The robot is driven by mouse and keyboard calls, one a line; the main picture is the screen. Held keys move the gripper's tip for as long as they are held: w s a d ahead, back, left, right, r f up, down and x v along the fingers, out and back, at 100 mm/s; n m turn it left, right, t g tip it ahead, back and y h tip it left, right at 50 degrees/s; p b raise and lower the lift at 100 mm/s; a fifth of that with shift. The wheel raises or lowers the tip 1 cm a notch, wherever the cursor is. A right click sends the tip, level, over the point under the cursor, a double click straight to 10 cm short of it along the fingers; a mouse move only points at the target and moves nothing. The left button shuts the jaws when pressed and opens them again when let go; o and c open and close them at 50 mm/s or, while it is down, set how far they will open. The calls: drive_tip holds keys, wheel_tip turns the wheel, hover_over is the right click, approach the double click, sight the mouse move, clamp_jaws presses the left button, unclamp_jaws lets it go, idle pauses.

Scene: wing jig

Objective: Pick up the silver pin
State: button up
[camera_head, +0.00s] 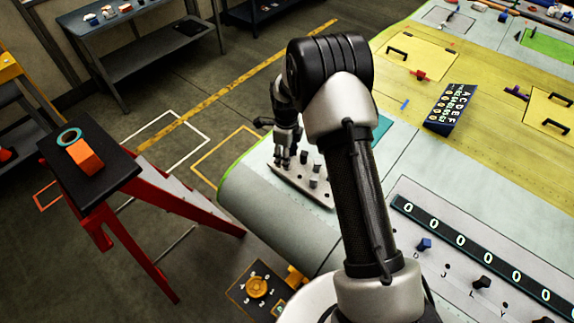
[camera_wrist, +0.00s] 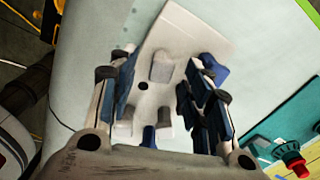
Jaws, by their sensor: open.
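My gripper (camera_head: 285,158) points down over a pale plate (camera_head: 288,178) at the left edge of the large work surface. In the wrist view the gripper (camera_wrist: 160,75) is open, with one finger on each side of the plate (camera_wrist: 195,28). Several grey-silver pins stand on the plate. One silver pin (camera_wrist: 162,66) shows between the fingers, beside a dark hole. Blue pieces (camera_wrist: 150,136) also show. In the head view some pins (camera_head: 316,169) stand right of the gripper. Contact between fingers and a pin cannot be told.
A red stand (camera_head: 110,215) with a black top holds an orange block (camera_head: 85,157) and a teal ring. A lettered black panel (camera_head: 452,108) lies beyond my arm. A numbered strip (camera_head: 470,245) and a yellow knob (camera_head: 257,286) are nearer.

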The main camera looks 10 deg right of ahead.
wheel_tip(320, 180, down, 4)
drive_tip(key=shift+d+r+b, duration=0.1)
drive_tip(key=shift+r+b, duration=0.15)
drive_tip(key=shift+b, duration=0.25)
drive_tip(key=shift+r, duration=0.1)
drive_tip(key=shift+c, duration=0.6)
clamp_jaws()
